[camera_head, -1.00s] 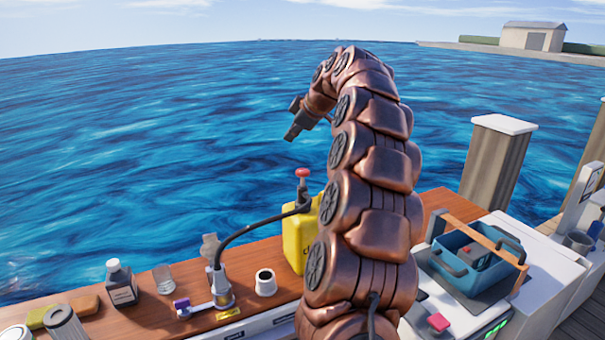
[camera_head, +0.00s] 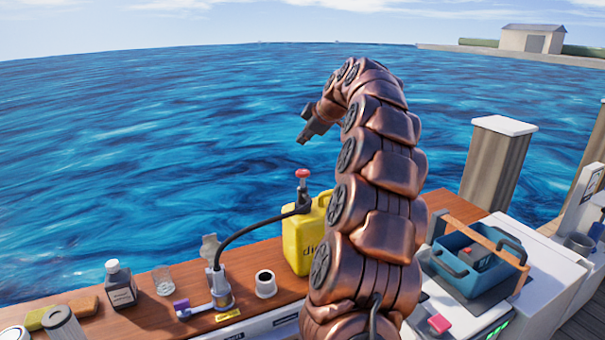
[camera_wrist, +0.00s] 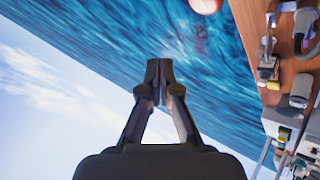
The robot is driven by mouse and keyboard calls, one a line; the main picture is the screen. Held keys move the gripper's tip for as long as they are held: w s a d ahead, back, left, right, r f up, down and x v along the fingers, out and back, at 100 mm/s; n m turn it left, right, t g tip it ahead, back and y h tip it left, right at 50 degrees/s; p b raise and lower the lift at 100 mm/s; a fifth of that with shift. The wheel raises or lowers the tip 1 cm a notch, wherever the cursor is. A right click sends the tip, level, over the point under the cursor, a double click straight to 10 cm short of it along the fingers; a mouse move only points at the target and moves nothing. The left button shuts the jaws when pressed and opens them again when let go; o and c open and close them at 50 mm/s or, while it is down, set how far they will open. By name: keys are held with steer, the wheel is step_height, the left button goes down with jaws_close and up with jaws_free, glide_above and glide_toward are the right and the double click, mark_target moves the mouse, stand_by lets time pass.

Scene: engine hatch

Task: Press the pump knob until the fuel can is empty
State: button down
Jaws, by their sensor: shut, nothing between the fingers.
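The yellow fuel can (camera_head: 297,240) stands on the wooden bench top, partly hidden behind my arm. The red pump knob (camera_head: 303,173) tops a dark pump at the can's upper part. A black hose (camera_head: 250,228) runs from the pump left to a grey metal fitting (camera_head: 221,290). My gripper (camera_head: 303,140) is above the knob, apart from it, with water behind. In the wrist view my gripper (camera_wrist: 158,62) is shut and empty, its fingertips together. A reddish rounded thing, likely the knob (camera_wrist: 206,4), is cut off at that view's top edge.
A white cup (camera_head: 265,290), a clear glass (camera_head: 162,280) and a dark bottle (camera_head: 121,284) stand left of the can. A blue tray (camera_head: 470,283) with a wooden handle is at right. Open water lies behind the bench.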

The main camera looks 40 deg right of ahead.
steer(key=b, duration=0.2)
glide_above(304, 172)
step_height(304, 172, down, 6)
steer(key=shift+r, duration=0.1)
steer(key=shift+a+f+b, duration=0.1)
steer(key=shift+f+b, duration=0.3)
steer(key=shift+f, duration=0.15)
steer(key=shift+f, duration=0.1)
stand_by(0.9)
steer(key=shift+f+b, duration=0.3)
steer(key=shift+b, duration=0.35)
steer(key=shift+f+b, duration=1.65)
steer(key=shift+b, duration=0.05)
stand_by(1.8)
steer(key=shift+r, duration=0.1)
stand_by(0.3)
steer(key=shift+r+p, duration=0.4)
steer(key=shift+r, duration=1.6)
steer(key=shift+r, duration=0.15)
